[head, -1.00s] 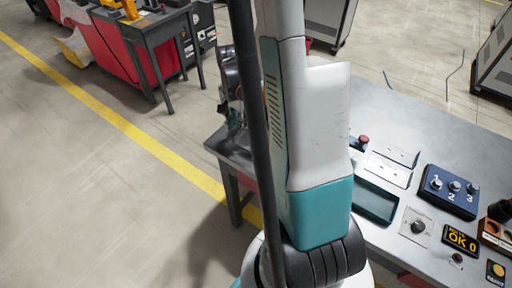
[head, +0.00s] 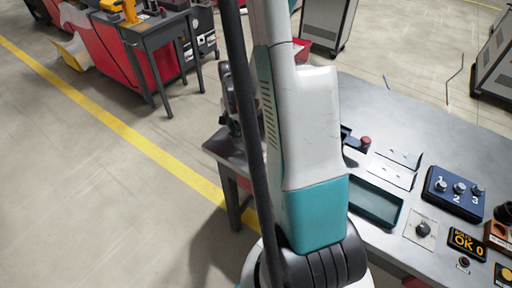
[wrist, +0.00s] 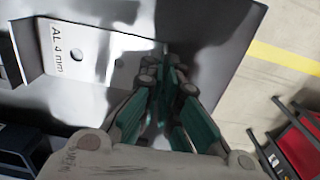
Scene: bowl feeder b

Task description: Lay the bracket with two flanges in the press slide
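My gripper (wrist: 168,82) shows in the wrist view with its teal-padded fingers close together over a grey metal surface. A narrow dark gap lies between the fingers, and I cannot tell whether they hold anything. I cannot identify the press slide either. In the head view my own arm covers the middle of the picture and hides my gripper.
On the grey table (head: 440,125) are a dark teal tray (head: 374,203), a blue numbered panel (head: 455,192), a red button (head: 365,142) and an "OK 0" display (head: 466,241). Open floor lies left.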

